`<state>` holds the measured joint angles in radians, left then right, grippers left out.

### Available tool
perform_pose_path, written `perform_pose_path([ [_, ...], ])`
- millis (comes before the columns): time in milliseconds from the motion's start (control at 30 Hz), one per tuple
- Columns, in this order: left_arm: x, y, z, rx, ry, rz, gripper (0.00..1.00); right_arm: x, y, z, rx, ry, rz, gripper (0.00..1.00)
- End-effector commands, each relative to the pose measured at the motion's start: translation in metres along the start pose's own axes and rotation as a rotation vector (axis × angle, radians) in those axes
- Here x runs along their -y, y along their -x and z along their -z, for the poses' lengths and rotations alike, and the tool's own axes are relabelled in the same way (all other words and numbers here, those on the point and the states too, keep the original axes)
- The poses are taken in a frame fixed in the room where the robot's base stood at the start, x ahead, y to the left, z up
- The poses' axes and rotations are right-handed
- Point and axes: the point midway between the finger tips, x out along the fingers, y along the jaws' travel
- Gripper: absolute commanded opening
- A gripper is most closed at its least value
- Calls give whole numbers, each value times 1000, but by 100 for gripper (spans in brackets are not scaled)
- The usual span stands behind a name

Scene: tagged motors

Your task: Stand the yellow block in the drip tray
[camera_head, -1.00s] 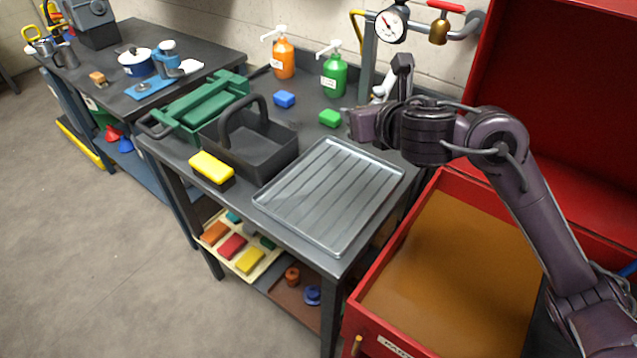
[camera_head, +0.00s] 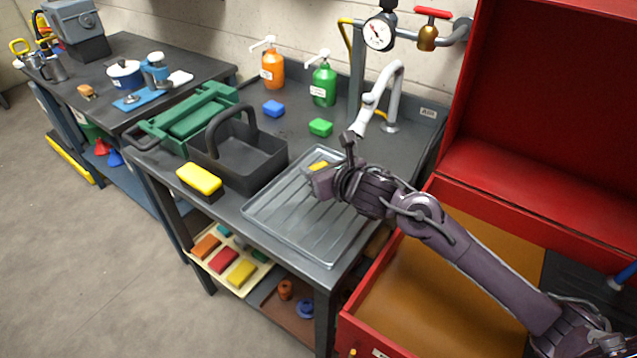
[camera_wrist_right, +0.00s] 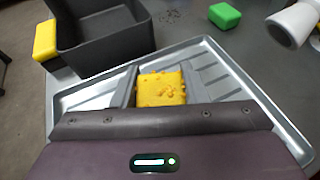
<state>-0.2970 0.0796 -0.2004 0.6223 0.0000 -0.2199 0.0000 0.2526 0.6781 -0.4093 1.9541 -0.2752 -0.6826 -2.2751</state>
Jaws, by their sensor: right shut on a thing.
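The drip tray (camera_head: 285,225) is a grey ribbed metal tray lying on the bench top. My right gripper (camera_head: 322,180) is over its far part and is shut on the yellow block (camera_head: 318,166), which is mostly hidden behind the hand in the head view. In the right wrist view the pitted yellow block (camera_wrist_right: 161,88) sits between the two grey fingers, with the tray (camera_wrist_right: 236,88) behind and around it. I cannot tell whether the block touches the tray. My left gripper is not in view.
A black handled caddy (camera_head: 240,160) stands left of the tray, with another yellow piece (camera_head: 198,179) on a dark base beside it. Green (camera_head: 320,127) and blue (camera_head: 273,109) blocks and a grey faucet (camera_head: 385,100) are behind. A red chest (camera_head: 400,245) is at right.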

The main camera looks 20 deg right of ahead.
Motion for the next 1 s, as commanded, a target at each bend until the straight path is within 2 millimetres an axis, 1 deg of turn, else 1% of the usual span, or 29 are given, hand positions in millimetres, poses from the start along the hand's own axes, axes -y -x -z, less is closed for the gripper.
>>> perform_pose_path([
  [200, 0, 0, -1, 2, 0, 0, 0, 0, -11, 28, -1, -5, 0, 0],
  [300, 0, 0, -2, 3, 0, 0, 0, 0, -15, 35, 2, -4, 0, 0],
  [600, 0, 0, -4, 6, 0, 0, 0, 0, -16, 37, 3, -1, 1, 0],
  [700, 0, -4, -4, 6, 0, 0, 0, 0, -17, 40, 4, 0, 1, 0],
  [733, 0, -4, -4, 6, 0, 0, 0, 0, -17, 42, -1, 0, 1, 41],
  [900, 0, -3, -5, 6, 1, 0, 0, 0, -17, 42, -2, -1, 1, 62],
  [1000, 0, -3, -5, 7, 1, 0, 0, 0, -17, 42, -2, -1, 1, 62],
])
